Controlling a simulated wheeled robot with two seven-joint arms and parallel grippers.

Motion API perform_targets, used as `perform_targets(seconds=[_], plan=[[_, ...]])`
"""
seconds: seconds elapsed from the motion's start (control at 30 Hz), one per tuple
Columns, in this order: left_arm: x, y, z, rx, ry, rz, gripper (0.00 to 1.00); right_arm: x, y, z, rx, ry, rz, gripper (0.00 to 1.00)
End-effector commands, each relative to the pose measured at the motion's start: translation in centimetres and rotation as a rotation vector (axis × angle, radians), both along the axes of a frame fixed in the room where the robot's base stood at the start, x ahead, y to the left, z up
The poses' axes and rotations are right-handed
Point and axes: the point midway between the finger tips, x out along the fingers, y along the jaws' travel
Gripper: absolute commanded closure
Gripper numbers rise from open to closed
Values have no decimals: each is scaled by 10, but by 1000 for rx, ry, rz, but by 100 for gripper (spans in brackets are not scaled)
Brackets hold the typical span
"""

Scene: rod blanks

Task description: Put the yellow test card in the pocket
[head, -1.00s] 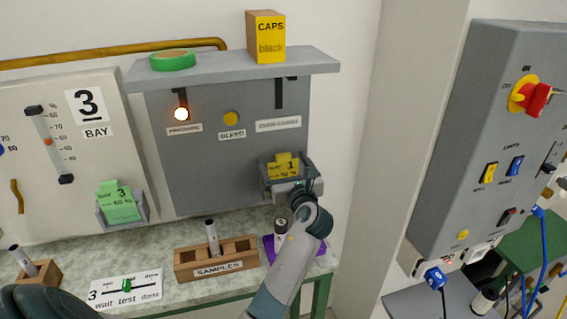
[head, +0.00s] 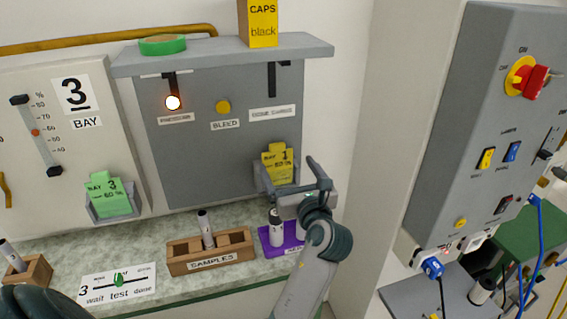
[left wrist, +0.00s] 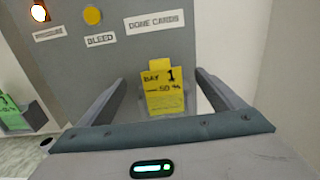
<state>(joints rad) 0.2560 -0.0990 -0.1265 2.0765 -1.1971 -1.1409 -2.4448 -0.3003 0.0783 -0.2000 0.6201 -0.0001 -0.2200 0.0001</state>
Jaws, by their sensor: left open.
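The yellow test card (head: 277,165), marked 1, stands upright in the grey pocket (head: 261,182) on the grey panel below the "DONE CARDS" label. My left gripper (head: 290,176) is open and empty just in front of the pocket, to the lower right of the card. In the left wrist view the card (left wrist: 164,92) shows between the two spread fingers (left wrist: 160,84), apart from both. The card's lower end and much of the pocket are hidden. My right gripper is not in view.
A purple stand (head: 268,238) with dark-topped rods and a wooden samples rack (head: 180,262) stand on the bench below. A green card (head: 107,197) sits in another holder at left. A shelf (head: 215,55) juts out above. A grey switch box (head: 480,130) is at right.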

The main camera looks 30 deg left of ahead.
Motion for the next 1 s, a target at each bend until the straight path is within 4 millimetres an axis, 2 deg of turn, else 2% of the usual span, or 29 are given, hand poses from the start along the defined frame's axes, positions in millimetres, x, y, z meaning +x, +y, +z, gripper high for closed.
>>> perform_targets(seconds=[0.1, 0.23, 1.0], plan=[[-8, -10, -1, -1, 1, -2, 12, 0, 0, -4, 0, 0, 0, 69], [-12, -14, -1, 0, 1, 0, 12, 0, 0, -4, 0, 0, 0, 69], [-13, -15, 0, 0, 1, 0, 12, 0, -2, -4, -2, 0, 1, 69]])
